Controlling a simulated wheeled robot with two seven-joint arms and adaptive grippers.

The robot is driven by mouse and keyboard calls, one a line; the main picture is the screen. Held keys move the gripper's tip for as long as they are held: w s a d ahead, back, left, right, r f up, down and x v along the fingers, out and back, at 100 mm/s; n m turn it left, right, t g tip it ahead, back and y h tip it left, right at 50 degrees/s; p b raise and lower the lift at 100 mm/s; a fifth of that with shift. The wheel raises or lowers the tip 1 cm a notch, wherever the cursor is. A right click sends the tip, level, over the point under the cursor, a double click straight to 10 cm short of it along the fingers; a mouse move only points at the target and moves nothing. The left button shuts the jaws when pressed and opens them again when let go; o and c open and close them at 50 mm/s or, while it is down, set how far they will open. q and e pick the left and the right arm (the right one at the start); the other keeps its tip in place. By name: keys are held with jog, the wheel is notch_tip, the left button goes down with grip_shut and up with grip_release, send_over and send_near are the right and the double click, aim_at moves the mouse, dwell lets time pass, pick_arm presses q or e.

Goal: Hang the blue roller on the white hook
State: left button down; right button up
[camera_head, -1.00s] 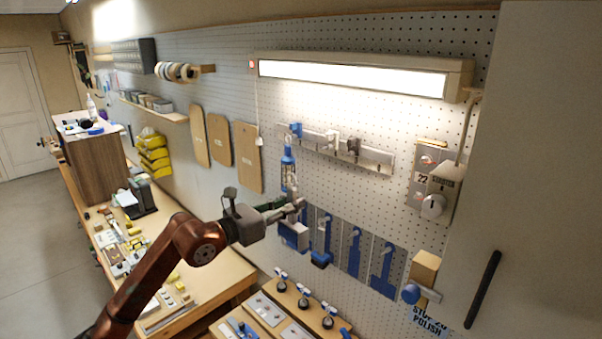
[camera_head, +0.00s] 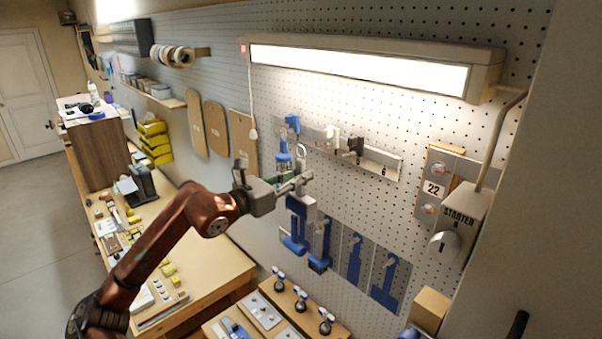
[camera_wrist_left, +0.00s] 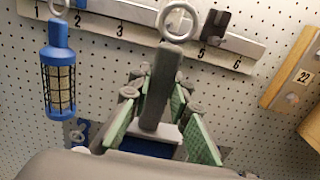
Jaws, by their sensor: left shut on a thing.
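The blue roller (camera_head: 300,207) has a grey handle with a ring on top, and its head looks white and blue. My left gripper (camera_head: 298,183) is shut on the grey handle and holds the roller upright in front of the pegboard. In the left wrist view the gripper (camera_wrist_left: 155,110) has green pads on both sides of the handle, and the ring (camera_wrist_left: 178,20) stands above them. The white hook (camera_head: 332,135) is on the numbered rail, up and right of the ring and apart from it. My right gripper is not in view.
A blue caged lamp (camera_head: 284,160) hangs just left of the roller, below a blue hook (camera_head: 291,123). A dark hook (camera_head: 355,147) sits right of the white one. Blue tool shapes (camera_head: 354,260) line the board below. A starter box (camera_head: 458,220) is at right.

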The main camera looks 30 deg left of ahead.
pick_arm(q)
jog(key=shift+w+d+p, duration=0.15)
jog(key=shift+w+p, duration=0.3)
jog(key=shift+w, duration=0.6)
jog(key=f+p+x, duration=0.1)
jog(key=p+x, duration=0.2)
jog(key=x, duration=0.3)
jog(key=shift+f, duration=0.2)
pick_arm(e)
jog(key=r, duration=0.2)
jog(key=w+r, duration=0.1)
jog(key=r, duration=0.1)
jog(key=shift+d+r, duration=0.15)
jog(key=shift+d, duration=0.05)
pick_arm(q)
jog(key=shift+s+d, duration=0.1)
jog(key=shift+d, duration=0.05)
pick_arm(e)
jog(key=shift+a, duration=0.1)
